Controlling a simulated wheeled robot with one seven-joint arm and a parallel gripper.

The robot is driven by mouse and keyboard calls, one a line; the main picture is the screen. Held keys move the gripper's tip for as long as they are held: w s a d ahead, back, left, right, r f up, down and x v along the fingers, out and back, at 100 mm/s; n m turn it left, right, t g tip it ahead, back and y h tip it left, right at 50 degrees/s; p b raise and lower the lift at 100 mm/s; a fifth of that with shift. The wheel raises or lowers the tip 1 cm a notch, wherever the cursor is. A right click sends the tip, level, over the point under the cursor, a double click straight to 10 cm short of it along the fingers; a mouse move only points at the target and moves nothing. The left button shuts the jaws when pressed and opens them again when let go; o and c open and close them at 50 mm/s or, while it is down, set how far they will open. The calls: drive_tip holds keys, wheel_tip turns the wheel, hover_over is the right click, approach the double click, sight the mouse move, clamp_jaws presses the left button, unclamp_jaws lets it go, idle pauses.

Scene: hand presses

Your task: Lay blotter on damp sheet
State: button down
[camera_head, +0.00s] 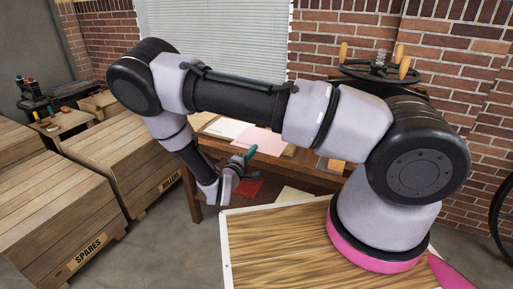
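My gripper (245,160) hangs at the end of my arm, in front of the wooden bench, with a small teal part at its tip. It is small and seen from the side, so I cannot tell whether its fingers are apart or together. A pink sheet (266,139) lies on the bench top behind the gripper, perhaps the blotter. A white sheet (226,128) lies to its left, perhaps the damp sheet. My arm hides parts of the bench top.
The wooden bench (308,178) stands against the brick wall. A press with wooden handles (376,69) stands at the back right. A red flat thing (247,188) lies below the bench top.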

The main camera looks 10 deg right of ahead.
drive_tip(key=v, duration=0.9)
drive_tip(key=shift+s+a, duration=0.15)
drive_tip(key=shift+s, duration=0.05)
drive_tip(key=shift+m+g+h, duration=0.7)
drive_tip(key=shift+h, duration=0.1)
drive_tip(key=w+d+r, duration=0.1)
drive_tip(key=w+d, duration=0.1)
drive_tip(key=w+d+r, duration=0.2)
drive_tip(key=w+d, duration=0.1)
drive_tip(key=w+d+r, duration=0.2)
drive_tip(key=w+d, duration=0.1)
drive_tip(key=shift+w+r, duration=0.1)
drive_tip(key=shift+r, duration=0.05)
drive_tip(key=w+d+r+m+g+h, duration=0.1)
drive_tip(key=w+d+r, duration=0.2)
drive_tip(key=d, duration=0.3)
drive_tip(key=w+d+r+g+h, duration=0.1)
drive_tip(key=w+d+r, duration=0.2)
drive_tip(key=d, duration=0.3)
drive_tip(key=shift+d+r+m, duration=0.35)
drive_tip(key=shift+d+m, duration=0.05)
drive_tip(key=shift+a, duration=0.1)
